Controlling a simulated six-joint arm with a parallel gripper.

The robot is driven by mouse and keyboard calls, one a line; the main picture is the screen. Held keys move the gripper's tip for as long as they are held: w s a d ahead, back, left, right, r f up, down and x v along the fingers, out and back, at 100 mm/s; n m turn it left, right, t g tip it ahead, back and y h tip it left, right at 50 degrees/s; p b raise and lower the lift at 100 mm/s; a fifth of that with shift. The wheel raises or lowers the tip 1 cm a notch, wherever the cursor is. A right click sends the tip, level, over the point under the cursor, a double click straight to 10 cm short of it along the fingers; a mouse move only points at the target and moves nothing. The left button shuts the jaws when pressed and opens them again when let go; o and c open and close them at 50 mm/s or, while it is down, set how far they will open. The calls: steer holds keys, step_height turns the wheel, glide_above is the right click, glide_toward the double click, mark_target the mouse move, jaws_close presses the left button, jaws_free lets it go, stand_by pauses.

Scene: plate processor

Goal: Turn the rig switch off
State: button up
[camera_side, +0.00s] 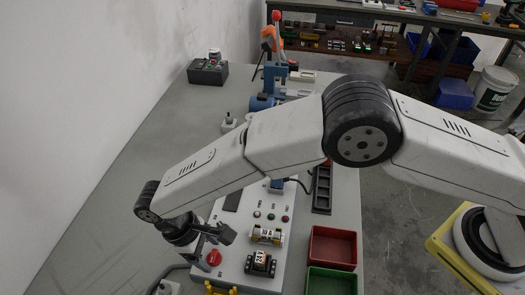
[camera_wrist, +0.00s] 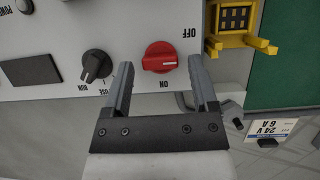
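The rig switch is a red rotary knob (camera_wrist: 159,57) on a light grey panel, with the label OFF at its upper right and ON below it. Its white pointer line lies roughly level, across the knob. In the side view the red knob (camera_side: 213,257) sits near the panel's left edge. My gripper (camera_wrist: 158,75) is open, with one finger on each side of the knob and a gap on both sides; in the side view it shows above and beside the knob (camera_side: 222,236). I cannot tell how far the fingertips are from the panel.
A black knob (camera_wrist: 96,66) marked RUN stands just left of the left finger. A yellow bracket (camera_wrist: 238,27) is close to the right finger. Red (camera_side: 332,229) and green (camera_side: 331,272) bins stand right of the panel.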

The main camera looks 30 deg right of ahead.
steer(key=shift+r, duration=0.1)
stand_by(0.3)
steer(key=v, duration=0.7)
steer(key=shift+w+r, duration=0.15)
steer(key=shift+r, duration=0.15)
steer(key=shift+a, duration=0.1)
